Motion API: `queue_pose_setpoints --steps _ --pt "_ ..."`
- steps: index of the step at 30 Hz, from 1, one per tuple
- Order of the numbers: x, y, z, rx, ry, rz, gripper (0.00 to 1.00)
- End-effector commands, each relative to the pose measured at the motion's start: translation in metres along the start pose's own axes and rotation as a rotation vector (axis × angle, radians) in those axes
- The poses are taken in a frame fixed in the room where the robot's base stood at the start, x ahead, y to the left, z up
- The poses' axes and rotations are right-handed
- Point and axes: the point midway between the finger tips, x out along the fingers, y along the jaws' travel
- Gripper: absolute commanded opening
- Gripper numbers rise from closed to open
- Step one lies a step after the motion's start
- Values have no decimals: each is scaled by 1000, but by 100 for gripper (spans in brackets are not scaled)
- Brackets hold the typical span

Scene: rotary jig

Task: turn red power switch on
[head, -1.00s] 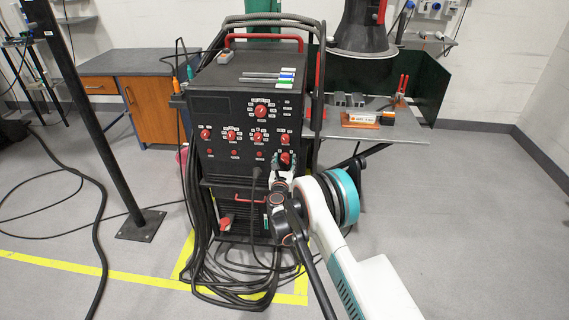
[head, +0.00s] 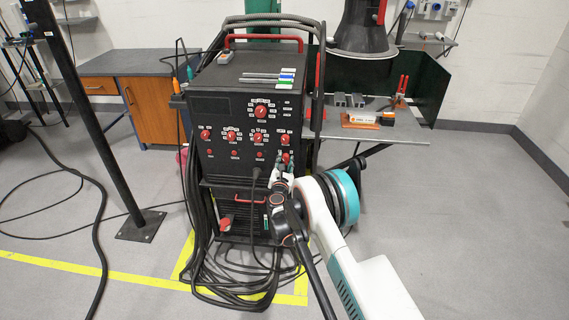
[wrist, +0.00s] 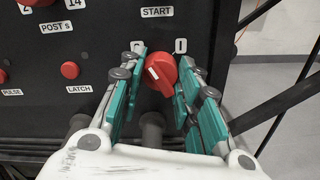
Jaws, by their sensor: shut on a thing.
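The red power switch (wrist: 161,75) is a round knob with a white mark on its face, on the dark front panel below the START label. O and I labels sit just above it, the O partly hidden. My gripper (wrist: 158,88) has its teal-padded fingers on either side of the knob and is shut on it. The white mark tilts toward the upper left. In the head view the switch (head: 285,157) shows small at the panel's right side, with my gripper (head: 282,167) in front of its lower part.
The black machine (head: 205,105) carries several other red knobs and buttons. A red LATCH button (wrist: 70,70) lies left of the fingers. Cables (head: 200,225) hang and coil around the machine's base. A grey side table (head: 400,132) stands to the right.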

Motion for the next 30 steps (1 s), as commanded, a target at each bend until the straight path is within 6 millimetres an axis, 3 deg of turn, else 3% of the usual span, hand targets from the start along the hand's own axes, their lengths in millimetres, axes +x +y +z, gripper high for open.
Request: queue_pose_setpoints --steps 30 --pt "0 0 0 959 0 -1 7"
